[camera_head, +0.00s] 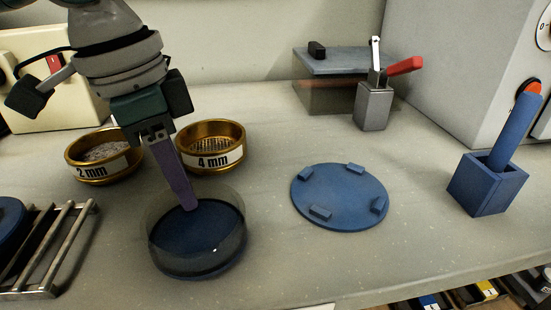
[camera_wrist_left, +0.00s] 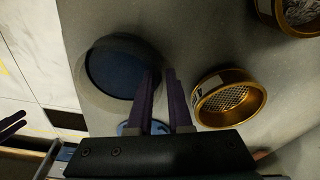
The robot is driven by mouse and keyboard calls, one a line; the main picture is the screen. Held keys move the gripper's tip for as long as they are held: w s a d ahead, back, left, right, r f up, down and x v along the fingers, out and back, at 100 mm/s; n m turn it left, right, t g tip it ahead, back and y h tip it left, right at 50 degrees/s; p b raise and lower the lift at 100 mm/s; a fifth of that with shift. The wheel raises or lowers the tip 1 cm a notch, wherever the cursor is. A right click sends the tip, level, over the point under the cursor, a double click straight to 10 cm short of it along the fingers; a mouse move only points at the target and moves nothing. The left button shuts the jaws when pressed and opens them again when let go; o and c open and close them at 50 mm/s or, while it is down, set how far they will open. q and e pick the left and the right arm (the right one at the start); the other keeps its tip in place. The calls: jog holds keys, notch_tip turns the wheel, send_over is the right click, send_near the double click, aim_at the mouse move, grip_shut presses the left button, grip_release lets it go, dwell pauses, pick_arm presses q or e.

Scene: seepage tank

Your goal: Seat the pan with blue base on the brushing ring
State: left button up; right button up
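The pan with blue base (camera_head: 196,246) stands on the bench at front left; its clear wall rises around a dark blue floor. It also shows in the wrist view (camera_wrist_left: 122,72). The brushing ring (camera_head: 338,197) is a flat blue disc with several raised lugs, bare, to the pan's right. My left gripper (camera_head: 189,206) points down at the pan's far side. In the wrist view its fingers (camera_wrist_left: 160,76) are apart at the pan's rim; whether they touch the wall is unclear. My right gripper's fingers (camera_wrist_left: 12,126) show apart at the wrist view's left edge, seemingly empty.
Brass sieves marked 2 mm (camera_head: 104,157) and 4 mm (camera_head: 211,148) stand close behind the pan. A metal rack (camera_head: 50,250) is at left. A blue holder (camera_head: 487,186) with a blue handle stands at right. Bench between pan and ring is clear.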

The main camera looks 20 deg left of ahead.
pick_arm(q)
grip_shut()
dwell(0.9)
